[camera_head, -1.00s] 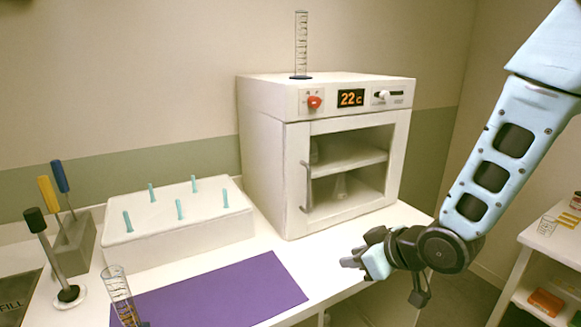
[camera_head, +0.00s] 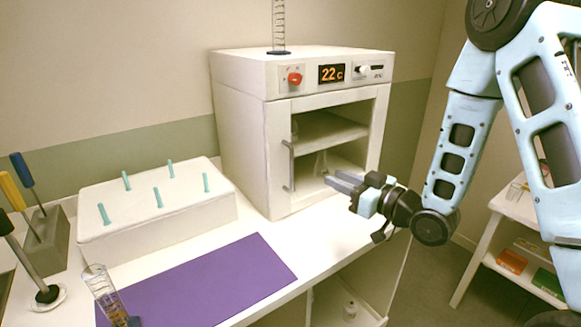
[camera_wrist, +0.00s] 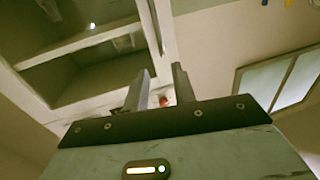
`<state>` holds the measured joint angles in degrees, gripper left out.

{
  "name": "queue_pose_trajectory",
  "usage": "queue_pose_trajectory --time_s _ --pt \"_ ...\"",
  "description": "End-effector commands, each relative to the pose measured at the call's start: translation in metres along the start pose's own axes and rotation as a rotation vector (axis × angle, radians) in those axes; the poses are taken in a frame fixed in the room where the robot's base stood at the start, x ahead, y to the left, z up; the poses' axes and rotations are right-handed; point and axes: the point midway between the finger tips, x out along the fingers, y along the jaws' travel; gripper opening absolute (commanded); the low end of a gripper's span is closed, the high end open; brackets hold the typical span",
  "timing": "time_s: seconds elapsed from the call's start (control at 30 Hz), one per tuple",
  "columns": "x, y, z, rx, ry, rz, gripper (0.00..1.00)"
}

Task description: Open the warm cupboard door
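The warm cupboard (camera_head: 246,140) is a white box on the bench with a 22 c display. Its glass-fronted door (camera_head: 278,165) is shut, with a grey vertical handle (camera_head: 290,166) on its left side. Glassware shows dimly inside. My gripper (camera_head: 338,181) is in front of the door's lower part, to the right of the handle and apart from it. In the wrist view my gripper (camera_wrist: 160,85) has its two fingers spread with nothing between them. The door (camera_wrist: 85,45) and what looks like the handle (camera_wrist: 151,25) lie beyond the fingers.
A measuring cylinder (camera_head: 279,28) stands on top of the cupboard. A white block with teal pegs (camera_head: 160,225), a purple mat (camera_head: 205,285) and another cylinder (camera_head: 105,292) are to the left. A side shelf (camera_head: 480,262) stands at right.

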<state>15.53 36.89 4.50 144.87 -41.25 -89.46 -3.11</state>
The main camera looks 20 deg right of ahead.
Motion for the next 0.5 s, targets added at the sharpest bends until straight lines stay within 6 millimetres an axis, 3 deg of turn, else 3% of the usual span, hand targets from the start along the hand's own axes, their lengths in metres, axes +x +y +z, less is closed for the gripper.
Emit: queue_pose_trajectory --time_s 0.13,0.5 --pt "0.016 -0.001 -0.001 -0.001 0.004 -0.001 0.27" --pt "0.095 -0.001 -0.004 0.002 0.001 -0.001 0.27"
